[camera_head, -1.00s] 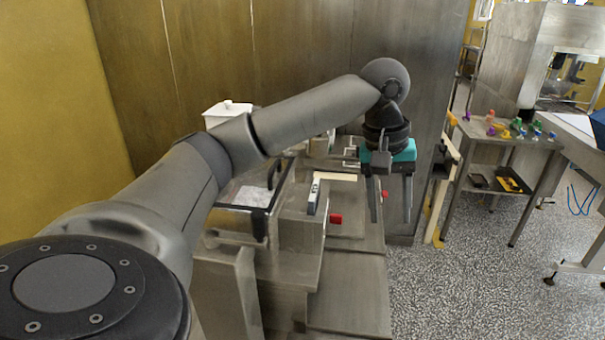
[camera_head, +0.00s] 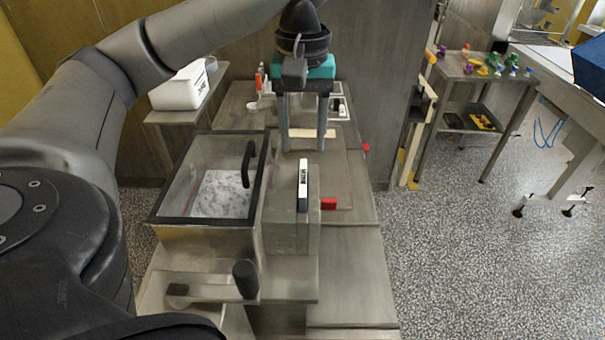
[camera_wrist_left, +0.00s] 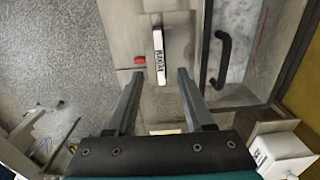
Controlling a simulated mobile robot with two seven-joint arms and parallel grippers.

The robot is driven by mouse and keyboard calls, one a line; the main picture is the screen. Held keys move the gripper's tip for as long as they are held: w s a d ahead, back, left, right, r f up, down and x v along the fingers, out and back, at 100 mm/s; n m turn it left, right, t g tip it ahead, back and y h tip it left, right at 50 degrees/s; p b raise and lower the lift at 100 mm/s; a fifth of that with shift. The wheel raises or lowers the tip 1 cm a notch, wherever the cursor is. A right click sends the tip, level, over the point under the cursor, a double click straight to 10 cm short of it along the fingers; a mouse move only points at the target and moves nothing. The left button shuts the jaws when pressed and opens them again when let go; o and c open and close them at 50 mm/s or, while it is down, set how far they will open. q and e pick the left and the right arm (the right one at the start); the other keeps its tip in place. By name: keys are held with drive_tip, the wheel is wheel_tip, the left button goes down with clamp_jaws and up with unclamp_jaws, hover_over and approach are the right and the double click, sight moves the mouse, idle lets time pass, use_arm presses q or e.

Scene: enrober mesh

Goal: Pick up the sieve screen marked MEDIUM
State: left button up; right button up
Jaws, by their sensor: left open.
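A narrow piece with a white face, dark lettering and a black end (camera_head: 303,186) sits at the top of a metal housing, right of the glass-lidded box. It looks like the labelled edge of a screen; the lettering is too small to read surely. It also shows in the left wrist view (camera_wrist_left: 159,55), ahead of the fingertips. The rest of the piece is hidden in the housing. My left gripper (camera_head: 302,148) is open and empty, fingers pointing down, behind and above the piece. In the left wrist view my two fingers (camera_wrist_left: 160,75) are apart with nothing between them.
The glass-lidded box (camera_head: 257,205) with a black handle stands close on the left. A white container (camera_head: 183,88) stands at the back left. Open floor lies to the right.

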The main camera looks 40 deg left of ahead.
sight(303, 176)
use_arm(q)
drive_tip(key=f, duration=0.9)
drive_tip(key=shift+w+a+f+b, duration=0.2)
drive_tip(key=shift+f+b, duration=0.15)
clamp_jaws()
idle(1.0)
